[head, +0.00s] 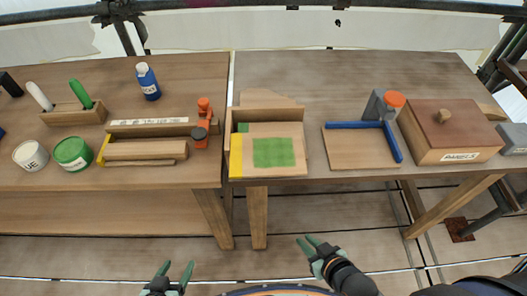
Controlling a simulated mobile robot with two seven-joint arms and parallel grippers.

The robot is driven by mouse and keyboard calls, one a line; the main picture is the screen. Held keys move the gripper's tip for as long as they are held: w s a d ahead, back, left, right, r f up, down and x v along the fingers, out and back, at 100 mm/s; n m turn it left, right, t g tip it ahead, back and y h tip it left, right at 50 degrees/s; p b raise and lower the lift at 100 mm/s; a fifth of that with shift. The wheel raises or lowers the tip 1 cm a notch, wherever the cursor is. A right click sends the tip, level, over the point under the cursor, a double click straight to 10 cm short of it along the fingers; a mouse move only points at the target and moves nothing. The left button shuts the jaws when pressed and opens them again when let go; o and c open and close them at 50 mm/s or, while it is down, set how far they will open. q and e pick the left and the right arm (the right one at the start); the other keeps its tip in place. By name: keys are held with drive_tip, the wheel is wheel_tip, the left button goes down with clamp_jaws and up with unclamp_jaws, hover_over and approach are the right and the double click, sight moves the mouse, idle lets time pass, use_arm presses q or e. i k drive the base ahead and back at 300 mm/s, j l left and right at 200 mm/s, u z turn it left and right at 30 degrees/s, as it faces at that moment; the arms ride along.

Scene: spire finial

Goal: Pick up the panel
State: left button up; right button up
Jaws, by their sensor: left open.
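A lidded wooden box labelled "PANELS" (460,155) stands at the right of the right table, its inside hidden by a brown lid with a knob (444,117). A flat light wooden piece with a green square (273,152) and a yellow strip lies at that table's left front edge; I cannot tell whether it is the panel. My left gripper (178,265) is open and empty, low in the view, in front of the tables. My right gripper (305,239) is open and empty, below the front edge of the right table.
A wooden board with blue rails (362,147) and an orange-topped grey block sits left of the box. The left table holds an orange clamp (202,122), wooden bars, a blue bottle (148,81), a green tub (73,153) and a white tub (31,155). The right table's back is clear.

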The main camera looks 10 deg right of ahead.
sight(269, 154)
drive_tip(key=j+z, duration=0.5)
drive_tip(key=j, duration=0.3)
drive_tip(key=k+j+z, duration=0.1)
drive_tip(key=j+z, duration=0.4)
drive_tip(key=j, duration=0.25)
